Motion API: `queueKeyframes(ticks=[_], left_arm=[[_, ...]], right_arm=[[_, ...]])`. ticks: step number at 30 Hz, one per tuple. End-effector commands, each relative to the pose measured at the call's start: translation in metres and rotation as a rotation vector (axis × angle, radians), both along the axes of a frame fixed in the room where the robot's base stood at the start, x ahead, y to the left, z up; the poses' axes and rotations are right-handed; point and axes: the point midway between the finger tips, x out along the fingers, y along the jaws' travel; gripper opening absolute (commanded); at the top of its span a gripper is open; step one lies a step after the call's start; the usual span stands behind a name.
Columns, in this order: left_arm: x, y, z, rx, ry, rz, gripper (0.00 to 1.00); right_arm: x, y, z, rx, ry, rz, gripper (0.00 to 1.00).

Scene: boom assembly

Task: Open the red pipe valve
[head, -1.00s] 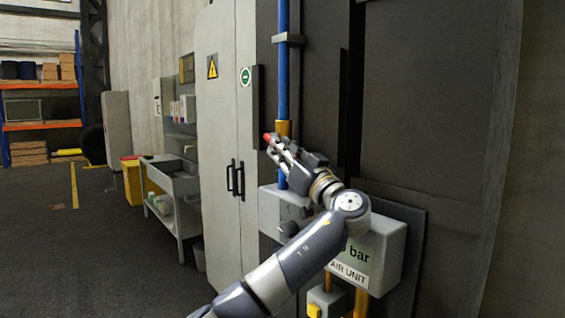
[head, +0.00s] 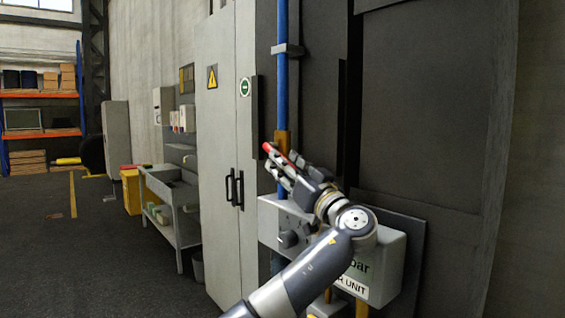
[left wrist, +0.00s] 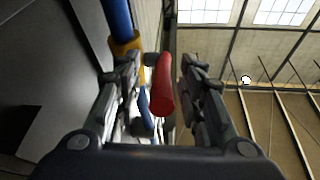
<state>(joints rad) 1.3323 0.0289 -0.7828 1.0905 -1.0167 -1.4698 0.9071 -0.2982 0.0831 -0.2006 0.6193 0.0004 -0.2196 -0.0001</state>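The red valve handle (left wrist: 162,85) stands between the two fingers of my left gripper (left wrist: 160,88) in the left wrist view. The fingers are apart, with a clear gap on the handle's left and a smaller one on its right. In the head view, only a small red part of the handle (head: 294,157) shows by my left gripper (head: 282,160), whose fingers hide the rest. The yellow valve body (head: 281,142) sits on the blue vertical pipe (head: 282,80), just behind the fingers. It also shows in the left wrist view (left wrist: 122,46). My right gripper is not in view.
A grey air unit box (head: 388,262) with a label lies below my left arm, partly hidden by it. A grey control box with a knob (head: 288,239) is beside it. A tall cabinet (head: 216,130) stands left of the pipe. Open floor (head: 80,255) lies further left.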

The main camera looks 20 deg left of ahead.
Motion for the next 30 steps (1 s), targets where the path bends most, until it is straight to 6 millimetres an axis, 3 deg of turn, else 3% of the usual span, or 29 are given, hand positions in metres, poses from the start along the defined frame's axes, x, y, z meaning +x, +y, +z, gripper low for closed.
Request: queueKeyframes(ticks=[9,15,28,30], left_arm=[[-0.045,-0.057,0.001,-0.001,-0.002,-0.005,0.36],[-0.066,-0.082,0.001,0.000,-0.002,-0.004,0.36],[-0.075,-0.091,0.001,0.000,-0.001,0.000,0.36],[-0.075,-0.091,0.001,0.001,-0.002,0.000,0.23]], right_arm=[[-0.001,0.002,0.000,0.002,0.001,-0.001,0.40],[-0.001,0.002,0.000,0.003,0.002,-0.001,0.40],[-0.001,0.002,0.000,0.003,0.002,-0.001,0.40],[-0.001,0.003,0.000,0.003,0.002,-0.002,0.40]])
